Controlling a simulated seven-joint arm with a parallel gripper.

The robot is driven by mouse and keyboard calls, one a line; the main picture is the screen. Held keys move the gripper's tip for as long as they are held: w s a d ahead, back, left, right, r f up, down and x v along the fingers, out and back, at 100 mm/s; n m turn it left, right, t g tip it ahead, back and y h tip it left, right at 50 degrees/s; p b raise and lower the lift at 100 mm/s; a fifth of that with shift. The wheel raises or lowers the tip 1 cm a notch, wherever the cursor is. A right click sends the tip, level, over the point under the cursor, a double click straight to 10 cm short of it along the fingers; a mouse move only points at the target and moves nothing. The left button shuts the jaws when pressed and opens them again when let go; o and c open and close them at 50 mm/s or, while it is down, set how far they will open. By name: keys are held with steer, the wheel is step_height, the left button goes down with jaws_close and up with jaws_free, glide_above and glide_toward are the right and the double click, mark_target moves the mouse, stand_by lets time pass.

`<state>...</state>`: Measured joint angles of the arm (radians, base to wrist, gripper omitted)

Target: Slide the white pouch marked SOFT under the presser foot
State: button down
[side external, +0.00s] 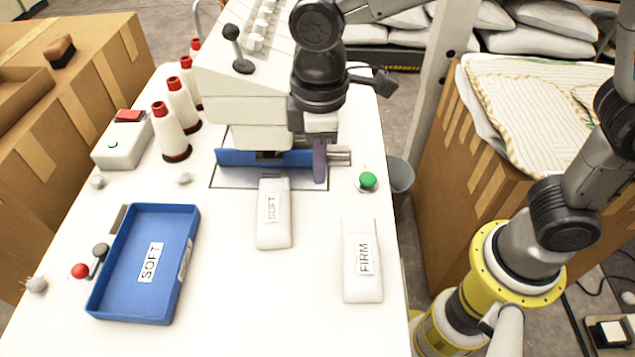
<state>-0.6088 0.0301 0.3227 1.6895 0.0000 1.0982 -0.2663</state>
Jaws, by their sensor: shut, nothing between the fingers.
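The white pouch marked SOFT (273,228) lies flat on the white table, its long side pointing toward the sewing machine (245,105). Its far end reaches the machine's bed plate, just in front of the blue guide (235,158). The presser foot is hard to make out in the shadow under the machine head; I cannot tell whether the pouch's far end is beneath it. My gripper (319,176) points down with purple fingers, shut and empty, at the right part of the blue guide. It is to the right of the pouch's far end and apart from it.
A white pouch marked FIRM (363,280) lies at the front right. A blue tray (125,308) marked SOFT stands at the left. A green button (368,180) is right of my gripper. Thread cones (170,142) stand left of the machine. The table between the tray and the pouches is clear.

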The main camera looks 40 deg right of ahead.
steer(key=r, duration=0.1)
step_height(320, 180, up, 4)
glide_above(261, 207)
steer(key=w, duration=0.1)
steer(key=w+a+f, duration=0.1)
steer(key=f, duration=0.3)
steer(key=w+a+f, duration=0.1)
steer(key=a+f, duration=0.1)
steer(key=f, duration=0.3)
steer(key=w+a+f, duration=0.1)
steer(key=f, duration=0.4)
steer(key=shift+a, duration=0.25)
steer(key=shift+s+d+r, duration=0.25)
steer(key=shift+s+d, duration=0.45)
steer(key=shift+d, duration=0.15)
steer(key=shift+s+d, duration=0.55)
steer(key=shift+d, duration=0.1)
steer(key=shift+d, duration=0.1)
steer(key=shift+s+d, duration=0.65)
steer(key=shift+d, duration=0.05)
